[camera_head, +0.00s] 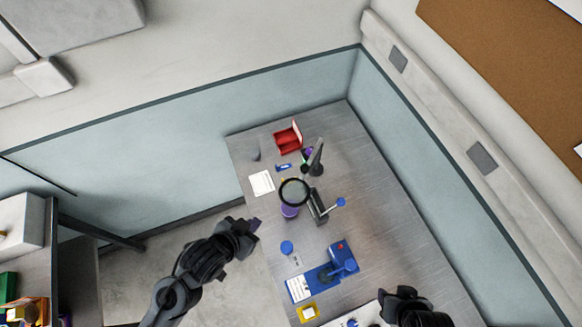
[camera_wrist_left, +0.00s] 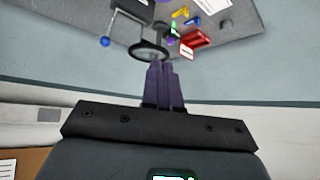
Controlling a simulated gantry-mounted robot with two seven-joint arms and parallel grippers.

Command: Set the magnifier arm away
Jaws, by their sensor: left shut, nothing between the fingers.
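The magnifier is a dark round ring with a clear lens (camera_head: 294,192), over the left part of the grey bench (camera_head: 350,236). Beside it stand a dark upright post (camera_head: 316,158) and a dark bracket-like piece with a blue ball knob (camera_head: 340,202); how they join the ring is unclear. The ring (camera_wrist_left: 148,54) and the blue knob (camera_wrist_left: 104,42) also show in the left wrist view. My left gripper (camera_head: 257,224) is off the bench's left edge, apart from the ring, with its purple fingers shut and empty (camera_wrist_left: 164,68). My right gripper (camera_head: 400,293) is low at the right; its fingers are unclear.
A blue device (camera_head: 342,256) and a yellow item (camera_head: 308,312) lie nearer. Glass panels edge the bench's back and right. Its right side is mostly clear.

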